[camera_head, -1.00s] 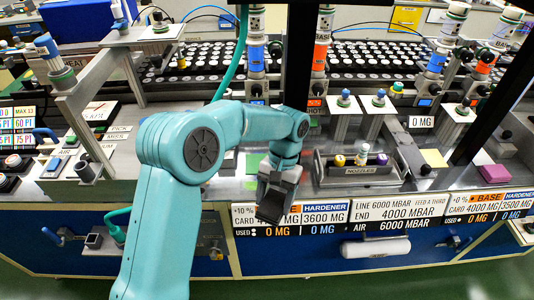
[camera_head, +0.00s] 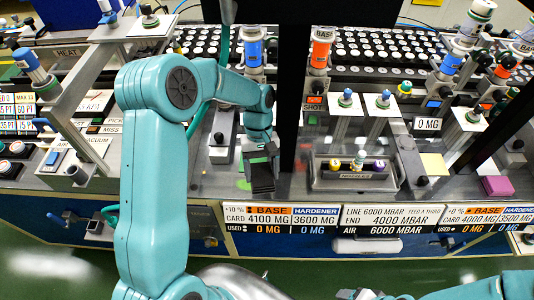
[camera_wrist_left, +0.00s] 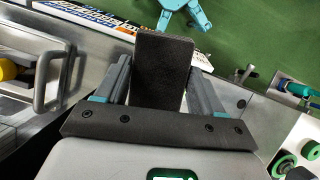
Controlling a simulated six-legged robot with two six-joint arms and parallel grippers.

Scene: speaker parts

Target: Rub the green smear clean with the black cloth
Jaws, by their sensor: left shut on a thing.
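My left gripper (camera_head: 262,152) is shut on the black cloth (camera_head: 261,180), a dark flat pad that hangs below the fingers over the bench's front strip, left of the nozzle tray. In the left wrist view the cloth (camera_wrist_left: 163,70) stands up between the two fingers, with the bench edge and green floor beyond.
The nozzle tray (camera_head: 330,183) with several bottles stands just right of the left gripper. A dark upright post (camera_head: 292,100) rises close by it. A yellow pad (camera_head: 433,164) and a magenta block (camera_head: 496,186) lie at the right. Label plates (camera_head: 380,218) line the front edge.

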